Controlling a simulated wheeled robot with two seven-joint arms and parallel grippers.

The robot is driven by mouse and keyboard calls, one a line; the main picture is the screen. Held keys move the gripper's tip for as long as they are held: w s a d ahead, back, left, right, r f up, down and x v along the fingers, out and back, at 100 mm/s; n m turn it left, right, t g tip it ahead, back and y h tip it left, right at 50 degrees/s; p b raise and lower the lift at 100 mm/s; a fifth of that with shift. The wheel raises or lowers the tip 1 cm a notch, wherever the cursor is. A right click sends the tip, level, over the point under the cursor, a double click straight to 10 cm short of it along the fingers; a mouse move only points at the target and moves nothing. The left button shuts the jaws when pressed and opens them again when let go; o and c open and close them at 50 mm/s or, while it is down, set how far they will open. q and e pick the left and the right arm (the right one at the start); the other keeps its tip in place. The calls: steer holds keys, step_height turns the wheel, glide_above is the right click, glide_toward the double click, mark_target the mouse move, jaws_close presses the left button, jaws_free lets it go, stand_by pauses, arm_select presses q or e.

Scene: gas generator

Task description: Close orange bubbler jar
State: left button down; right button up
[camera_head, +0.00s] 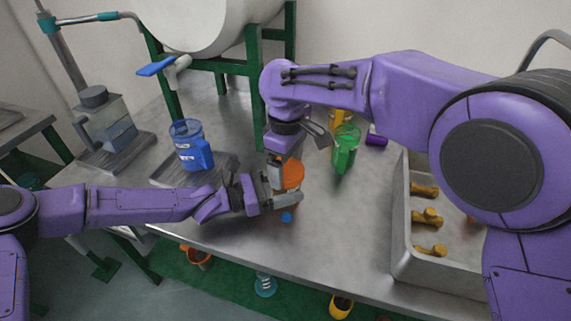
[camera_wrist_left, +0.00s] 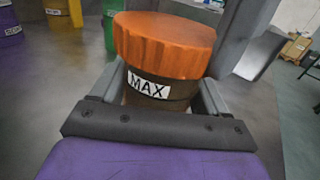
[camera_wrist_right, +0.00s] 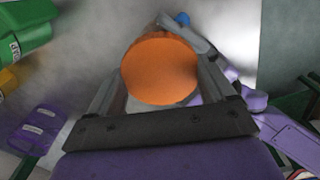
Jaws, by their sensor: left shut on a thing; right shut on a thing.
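The bubbler jar (camera_wrist_left: 165,92) has a brown body with a white MAX label and an orange ribbed lid (camera_wrist_left: 165,45) on top. In the head view the lid (camera_head: 293,173) shows between my two grippers near the front of the table. My left gripper (camera_head: 272,196) comes from the left and is shut on the jar body below the lid. My right gripper (camera_head: 278,172) reaches down from above and is shut on the orange lid, which it also holds in the right wrist view (camera_wrist_right: 160,70). The lid sits on the jar; whether it is tight, I cannot tell.
A blue pitcher (camera_head: 190,147) stands on a tray to the left. A green container (camera_head: 345,148) and a purple cup (camera_head: 377,141) stand behind right. A metal tray (camera_head: 400,235) with several brass fittings is at the right. A small blue piece (camera_head: 286,217) lies in front of the jar.

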steer(key=o, duration=1)
steer(key=shift+r, duration=2.3)
steer(key=shift+f, duration=0.1)
steer(key=shift+s+a+f+n+g+y, duration=0.1)
steer(key=shift+s+a+n+g+y, duration=0.1)
steer(key=shift+a+n+y, duration=0.15)
steer(key=shift+s+a+f+n+g+y, duration=0.1)
steer(key=shift+s+a+n+g+y, duration=0.15)
steer(key=shift+a, duration=0.2)
steer(key=n, duration=0.2)
steer(key=r+n, duration=0.1)
steer(key=shift+a+r+n, duration=0.1)
steer(key=shift+a+n, duration=0.15)
steer(key=shift+n, duration=0.15)
steer(key=r+n, duration=0.1)
steer(key=n, duration=0.2)
steer(key=d+r+n, duration=0.1)
steer(key=n, duration=0.2)
steer(key=r+n+t, duration=0.1)
steer(key=n, duration=0.1)
steer(key=shift+w+d+n+h, duration=0.3)
steer(key=shift+w+n+h, duration=0.05)
steer(key=shift+n+h, duration=0.05)
steer(key=shift+w+d+f+n, duration=0.1)
steer(key=shift+d+n, duration=0.15)
steer(key=shift+n, duration=0.75)
